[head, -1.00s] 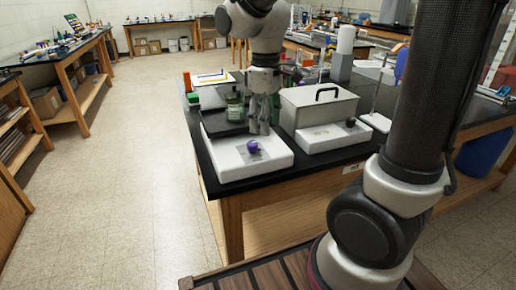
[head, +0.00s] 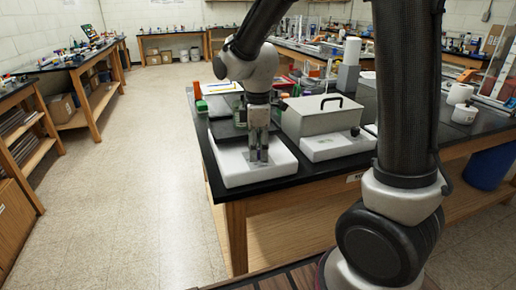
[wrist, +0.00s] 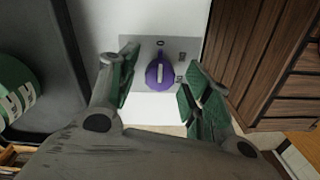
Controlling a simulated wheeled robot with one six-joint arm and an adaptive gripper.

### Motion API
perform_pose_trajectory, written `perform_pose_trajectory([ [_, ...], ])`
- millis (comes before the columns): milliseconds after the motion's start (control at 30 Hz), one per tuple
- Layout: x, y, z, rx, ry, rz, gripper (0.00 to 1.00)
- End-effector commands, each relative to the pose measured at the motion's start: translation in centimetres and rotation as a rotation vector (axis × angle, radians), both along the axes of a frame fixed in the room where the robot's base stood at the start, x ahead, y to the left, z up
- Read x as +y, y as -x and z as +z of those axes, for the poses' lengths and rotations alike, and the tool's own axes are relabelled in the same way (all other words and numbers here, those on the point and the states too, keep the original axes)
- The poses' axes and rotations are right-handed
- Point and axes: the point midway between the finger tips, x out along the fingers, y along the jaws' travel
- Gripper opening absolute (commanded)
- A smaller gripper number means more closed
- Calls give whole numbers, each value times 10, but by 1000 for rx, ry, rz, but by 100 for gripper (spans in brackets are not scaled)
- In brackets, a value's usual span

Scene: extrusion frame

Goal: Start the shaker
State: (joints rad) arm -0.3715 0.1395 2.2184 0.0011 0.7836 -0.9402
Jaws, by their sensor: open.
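The shaker (head: 236,172) is a low white box with a dark platform (head: 226,128), at the near corner of the black bench. In the wrist view its white body (wrist: 137,22) carries a grey panel (wrist: 181,48) with a purple knob (wrist: 159,72) that has a pale bar along it. My gripper (head: 258,158) points down over the front of the shaker and hides the knob in the head view. In the wrist view my gripper (wrist: 155,88) is open, with one green-padded finger on each side of the knob. I cannot tell whether the fingers touch it.
A grey lidded box (head: 312,120) with a black handle, on a white base with a dark knob, stands right of the shaker. A green-labelled bottle (wrist: 14,92) stands on the platform. The floor left of the bench is clear.

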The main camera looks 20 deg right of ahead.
Motion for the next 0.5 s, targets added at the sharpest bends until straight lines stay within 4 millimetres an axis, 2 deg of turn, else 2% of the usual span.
perform_pose_trajectory([
  [267,0,0,-3,0,0,-1,49],
  [367,0,0,-3,0,0,-1,35],
  [500,0,0,-3,0,0,-1,9],
])
